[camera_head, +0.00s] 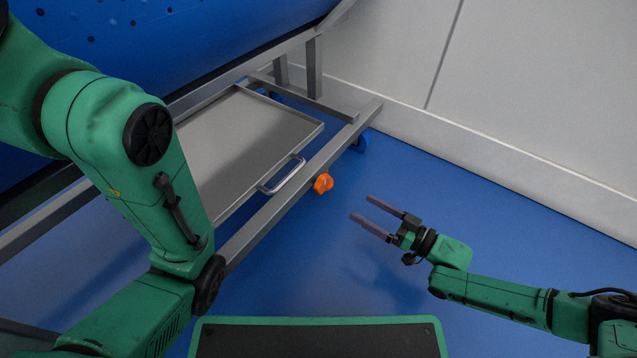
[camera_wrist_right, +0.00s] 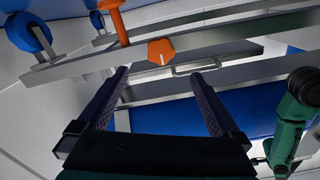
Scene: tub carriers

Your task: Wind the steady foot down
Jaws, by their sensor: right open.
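The orange knob (camera_head: 323,183) sits at the outer side of the tub carrier's grey lower rail (camera_head: 300,190). In the right wrist view the lobed knob (camera_wrist_right: 160,52) has a pale mark on its face. An orange post (camera_wrist_right: 118,22) stands beside it at the rail, perhaps the steady foot; whether its end touches the floor I cannot tell. My right gripper (camera_head: 360,207) is open and empty, to the right of and below the knob in the head view, apart from it. Its fingers (camera_wrist_right: 160,75) point toward the rail. My left gripper is out of view.
A grey tray (camera_head: 250,135) with a bar handle (camera_head: 283,176) rests inside the frame under the blue tub (camera_head: 170,40). A blue caster (camera_head: 362,142) stands near the white wall (camera_head: 540,100). Blue floor (camera_head: 490,215) is clear around my right gripper.

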